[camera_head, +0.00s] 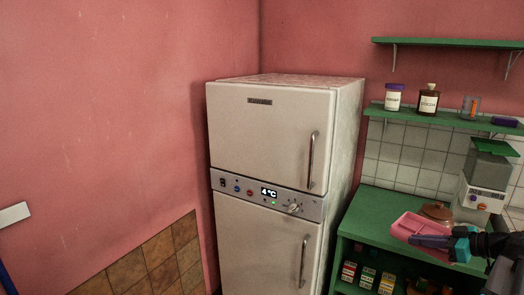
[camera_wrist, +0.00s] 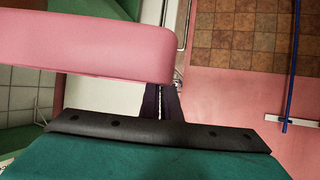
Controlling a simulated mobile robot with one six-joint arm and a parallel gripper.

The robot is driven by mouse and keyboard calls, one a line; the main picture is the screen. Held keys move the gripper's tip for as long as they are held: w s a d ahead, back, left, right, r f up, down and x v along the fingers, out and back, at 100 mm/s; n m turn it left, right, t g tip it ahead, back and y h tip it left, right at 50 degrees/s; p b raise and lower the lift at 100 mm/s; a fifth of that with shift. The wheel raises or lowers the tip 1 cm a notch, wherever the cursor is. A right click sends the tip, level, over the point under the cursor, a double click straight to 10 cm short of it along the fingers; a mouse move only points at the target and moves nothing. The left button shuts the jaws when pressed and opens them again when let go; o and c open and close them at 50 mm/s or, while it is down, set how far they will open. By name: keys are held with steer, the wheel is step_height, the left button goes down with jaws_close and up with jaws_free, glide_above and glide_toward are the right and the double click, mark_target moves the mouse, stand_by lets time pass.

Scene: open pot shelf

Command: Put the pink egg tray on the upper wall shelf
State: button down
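The pink egg tray (camera_head: 412,228) is at the lower right in the head view, tilted, in front of the green cabinet's top. In the wrist view the tray (camera_wrist: 90,45) fills the upper left and covers my fingertips. My gripper (camera_head: 446,241) is at the tray's right end. In the wrist view its dark fingers (camera_wrist: 161,98) are close together and reach to the tray's edge; it looks shut on the tray. The upper wall shelf (camera_head: 445,43) is a green board on the pink wall; its visible top is empty.
A lower green wall shelf (camera_head: 440,119) holds a white jar (camera_head: 393,98), a brown bottle (camera_head: 428,101), a glass (camera_head: 470,107) and a purple item. A blender (camera_head: 484,180) and a brown-lidded pot (camera_head: 437,210) stand by the tray. A fridge (camera_head: 262,135) stands left of the cabinet.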

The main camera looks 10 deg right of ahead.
steer(key=w+a+f+n+g+y, duration=0.1)
steer(key=w+a+f, duration=0.2)
steer(key=a, duration=1.1)
steer(key=w+a+f+n+g+y, duration=0.1)
steer(key=w+a+f+n, duration=0.1)
steer(key=a, duration=1.2)
steer(key=w+a+f+n+g+y, duration=0.1)
steer(key=w+a+f, duration=0.4)
steer(key=a, duration=0.9)
steer(key=shift+w+a+n+g+y, duration=0.3)
steer(key=shift+w+n+y, duration=0.2)
steer(key=shift+w, duration=0.25)
steer(key=shift+s, duration=0.15)
